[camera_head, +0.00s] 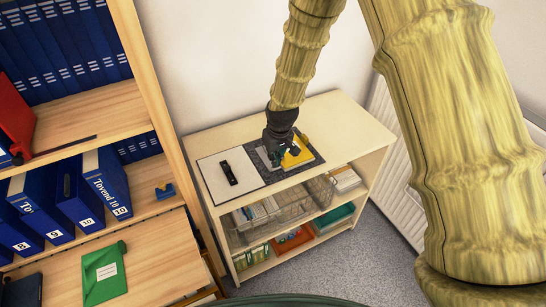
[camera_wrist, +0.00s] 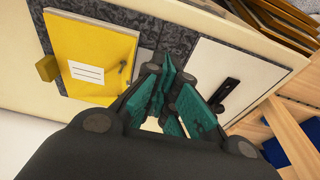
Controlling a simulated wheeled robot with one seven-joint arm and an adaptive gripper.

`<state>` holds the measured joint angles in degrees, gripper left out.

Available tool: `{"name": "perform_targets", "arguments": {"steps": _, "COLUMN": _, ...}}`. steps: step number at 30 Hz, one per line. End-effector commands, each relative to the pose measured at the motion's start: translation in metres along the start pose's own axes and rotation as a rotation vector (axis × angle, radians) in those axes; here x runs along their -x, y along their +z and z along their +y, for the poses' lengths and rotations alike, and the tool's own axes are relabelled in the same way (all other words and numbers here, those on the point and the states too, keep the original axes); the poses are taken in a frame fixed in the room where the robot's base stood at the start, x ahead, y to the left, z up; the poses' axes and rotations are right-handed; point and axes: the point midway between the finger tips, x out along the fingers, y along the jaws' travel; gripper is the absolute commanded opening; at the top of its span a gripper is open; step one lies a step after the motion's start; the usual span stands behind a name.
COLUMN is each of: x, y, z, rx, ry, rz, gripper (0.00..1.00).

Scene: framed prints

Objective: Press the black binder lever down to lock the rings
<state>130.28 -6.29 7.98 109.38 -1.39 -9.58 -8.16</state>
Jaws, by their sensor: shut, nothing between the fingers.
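A flat binder with grey marbled edges (camera_head: 265,175) lies on top of a low shelf unit. Its left part is a white panel (camera_head: 208,167) carrying a narrow black lever piece (camera_head: 228,173). In the wrist view the lever piece (camera_wrist: 224,92) is at the right on the white panel (camera_wrist: 245,68). Whether the lever is up or down is too small to tell. My gripper (camera_head: 284,153) is shut and empty, over the right part of the binder, apart from the lever. The teal-padded fingers (camera_wrist: 178,82) point between the lever and a yellow folder (camera_wrist: 97,55).
The yellow folder (camera_head: 302,153) lies on the binder's right part, partly hidden by my gripper. A tall wooden bookcase (camera_head: 150,90) with blue binders (camera_head: 107,183) stands at the left. The low unit's top (camera_head: 335,120) is clear at right; a radiator (camera_head: 398,150) is beyond it.

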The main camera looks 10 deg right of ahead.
Motion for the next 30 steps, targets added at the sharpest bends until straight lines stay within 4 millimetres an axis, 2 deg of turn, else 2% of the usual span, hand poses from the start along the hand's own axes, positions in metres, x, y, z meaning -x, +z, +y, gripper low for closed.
{"name": "perform_targets", "arguments": {"steps": 20, "x": -0.004, "y": 0.011, "z": -0.002, "rx": 0.002, "ry": -0.002, "rz": 0.264, "gripper": 0.00}}
{"name": "perform_targets", "arguments": {"steps": 30, "x": -0.007, "y": 0.017, "z": -0.002, "rx": 0.003, "ry": -0.001, "rz": 0.261, "gripper": 0.00}}
